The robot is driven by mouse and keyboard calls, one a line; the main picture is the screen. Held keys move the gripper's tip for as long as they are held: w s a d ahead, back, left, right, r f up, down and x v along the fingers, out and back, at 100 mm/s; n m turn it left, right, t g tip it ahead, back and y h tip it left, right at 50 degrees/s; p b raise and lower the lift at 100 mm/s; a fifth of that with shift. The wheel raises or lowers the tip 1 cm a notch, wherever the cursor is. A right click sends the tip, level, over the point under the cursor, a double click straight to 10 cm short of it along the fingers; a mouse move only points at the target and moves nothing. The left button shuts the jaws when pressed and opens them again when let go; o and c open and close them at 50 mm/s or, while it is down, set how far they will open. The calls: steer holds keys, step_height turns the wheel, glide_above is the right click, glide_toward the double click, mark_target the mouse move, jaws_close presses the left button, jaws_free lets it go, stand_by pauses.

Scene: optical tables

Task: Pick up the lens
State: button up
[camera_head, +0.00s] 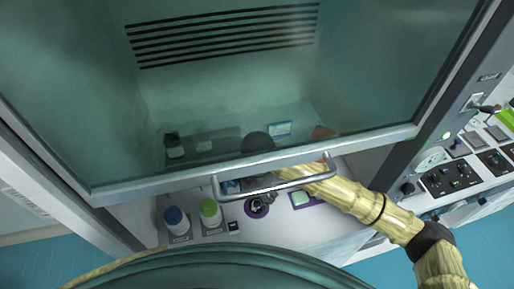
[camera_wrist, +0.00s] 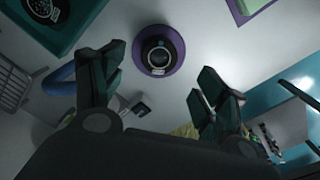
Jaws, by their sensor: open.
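A round black piece with a glassy centre, which looks like the lens (camera_wrist: 158,57), sits on a purple round base (camera_wrist: 175,36) on the white surface. It also shows in the head view, just in front of the hood's handle, as a dark round piece (camera_head: 257,205). My gripper (camera_wrist: 161,72) is open and empty. In the wrist view its fingers stand wide apart, one on each side of and a little below the lens, not touching it. In the head view the handle and glass partly hide my gripper (camera_head: 262,182).
A glass sash with a metal handle (camera_head: 275,187) hangs over the work area, close to my arm. A blue-capped bottle (camera_head: 176,220) and a green-capped bottle (camera_head: 210,213) stand left of the lens. A purple-edged green piece (camera_head: 301,197) lies to its right. Control panels (camera_head: 450,178) are at far right.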

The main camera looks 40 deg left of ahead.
mark_target(257, 204)
steer(key=shift+f+p, duration=1.05)
steer(key=shift+f, duration=2.25)
steer(key=c, duration=1.2)
steer(key=shift+r, duration=0.1)
